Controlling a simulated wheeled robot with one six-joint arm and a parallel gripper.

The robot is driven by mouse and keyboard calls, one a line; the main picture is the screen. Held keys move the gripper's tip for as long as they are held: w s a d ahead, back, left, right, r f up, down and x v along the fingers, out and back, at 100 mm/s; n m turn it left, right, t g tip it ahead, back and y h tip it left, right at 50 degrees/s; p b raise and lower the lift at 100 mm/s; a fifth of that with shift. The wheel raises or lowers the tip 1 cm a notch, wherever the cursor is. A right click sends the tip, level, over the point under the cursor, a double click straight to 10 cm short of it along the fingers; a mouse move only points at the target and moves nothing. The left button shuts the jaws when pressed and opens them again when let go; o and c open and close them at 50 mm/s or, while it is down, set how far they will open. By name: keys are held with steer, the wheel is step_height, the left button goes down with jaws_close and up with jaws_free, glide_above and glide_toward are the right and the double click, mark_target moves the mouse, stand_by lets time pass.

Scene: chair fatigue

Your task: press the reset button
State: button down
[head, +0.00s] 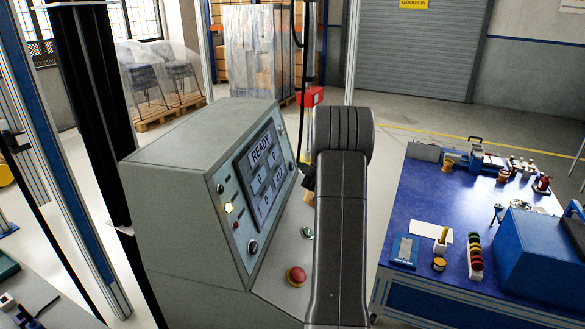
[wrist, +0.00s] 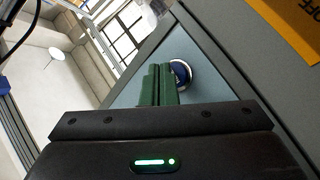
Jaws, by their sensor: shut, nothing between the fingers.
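In the wrist view, a round blue button (wrist: 181,72) in a silver ring sits on a light blue-grey panel. I take it for the reset button; no label for it is readable. My gripper (wrist: 160,70) has its green fingers shut together, with nothing between them. The fingertips overlap the left part of the button in this view. I cannot tell whether they touch it or are just in front of it. In the head view, my arm hides the gripper and I do not see the blue button.
The grey console (head: 190,190) has a display (head: 266,173) reading READY. A red mushroom button (head: 296,276) and a green button (head: 307,232) are on its lower ledge, close to my arm. A yellow label (wrist: 288,25) is near the blue button. A blue-topped bench (head: 425,205) stands right.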

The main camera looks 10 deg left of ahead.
steer(key=shift+d, duration=0.1)
steer(key=d, duration=0.2)
steer(key=d+r, duration=0.1)
steer(key=d, duration=0.1)
steer(key=shift+d+r+p, duration=0.15)
steer(key=shift+d+p, duration=0.2)
steer(key=shift+a, duration=0.1)
stand_by(0.5)
steer(key=p, duration=0.4)
steer(key=shift+a+r, duration=0.1)
steer(key=shift+a, duration=0.2)
steer(key=d, duration=0.4)
steer(key=shift+d+r, duration=0.3)
